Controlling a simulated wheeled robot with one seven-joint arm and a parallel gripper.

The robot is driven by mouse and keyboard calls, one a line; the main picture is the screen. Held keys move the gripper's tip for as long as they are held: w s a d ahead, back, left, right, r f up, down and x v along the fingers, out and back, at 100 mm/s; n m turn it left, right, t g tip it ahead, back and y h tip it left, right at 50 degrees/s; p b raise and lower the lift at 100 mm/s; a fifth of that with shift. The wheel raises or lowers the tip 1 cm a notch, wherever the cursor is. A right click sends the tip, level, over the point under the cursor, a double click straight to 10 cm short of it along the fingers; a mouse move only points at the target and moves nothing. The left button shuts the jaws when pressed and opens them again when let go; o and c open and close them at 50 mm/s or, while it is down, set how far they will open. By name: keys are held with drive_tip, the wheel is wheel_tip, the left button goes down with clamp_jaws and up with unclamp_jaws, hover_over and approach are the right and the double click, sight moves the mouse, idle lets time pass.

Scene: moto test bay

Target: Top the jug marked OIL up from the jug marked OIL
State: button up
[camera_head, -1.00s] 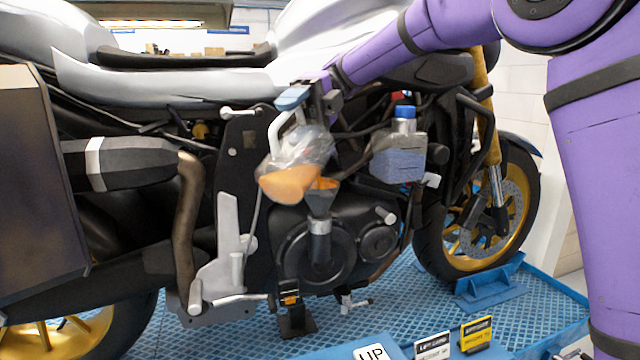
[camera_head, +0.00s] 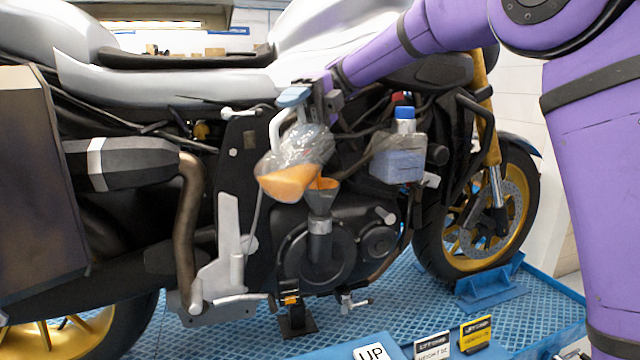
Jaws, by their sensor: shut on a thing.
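A clear jug (camera_head: 308,148) with a white handle holds orange liquid (camera_head: 287,184) and hangs tilted in front of the motorcycle's engine. My gripper (camera_head: 300,98) is shut on the jug near the top of its handle. The jug's lower end is close beside a dark funnel (camera_head: 321,198) with an orange inside. The funnel stands on a grey neck (camera_head: 320,228) at the round engine cover. I cannot tell whether liquid is flowing or whether the jug touches the funnel. No OIL marking is readable, and I see no second such jug.
A translucent reservoir (camera_head: 398,164) with blue liquid and a blue cap is right of the jug. The motorcycle (camera_head: 160,72) fills the background. Below are a blue grid platform (camera_head: 390,305), a blue wheel chock (camera_head: 490,286) and small signs (camera_head: 476,333). A dark box (camera_head: 40,190) stands left.

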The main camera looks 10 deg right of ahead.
sight(279, 148)
drive_tip(key=shift+w+d, duration=0.25)
drive_tip(key=shift+w, duration=0.1)
idle(0.3)
drive_tip(key=shift+s+a+f+t+h, duration=0.2)
drive_tip(key=shift+s+f+t+h, duration=0.1)
drive_tip(key=shift+f+t, duration=0.2)
drive_tip(key=shift+s+a+f+t+h, duration=0.15)
drive_tip(key=shift+f+t+h, duration=0.15)
drive_tip(key=shift+f+t, duration=0.2)
drive_tip(key=shift+s+a+f+t+h, duration=0.45)
drive_tip(key=shift+s+a+f+t, duration=0.1)
drive_tip(key=shift+s, duration=0.2)
drive_tip(key=shift+s+a+f+t+h, duration=0.45)
drive_tip(key=shift+s+f+t, duration=0.1)
drive_tip(key=shift+s, duration=0.2)
drive_tip(key=shift+s+a+f+n+t+h, duration=0.3)
drive_tip(key=shift+s+a+f+t+h, duration=0.15)
drive_tip(key=shift+s+t, duration=0.25)
drive_tip(key=shift+s+a+f+t+h, duration=0.1)
drive_tip(key=shift+f+t+h, duration=0.15)
drive_tip(key=shift+t, duration=0.15)
drive_tip(key=shift+r, duration=0.1)
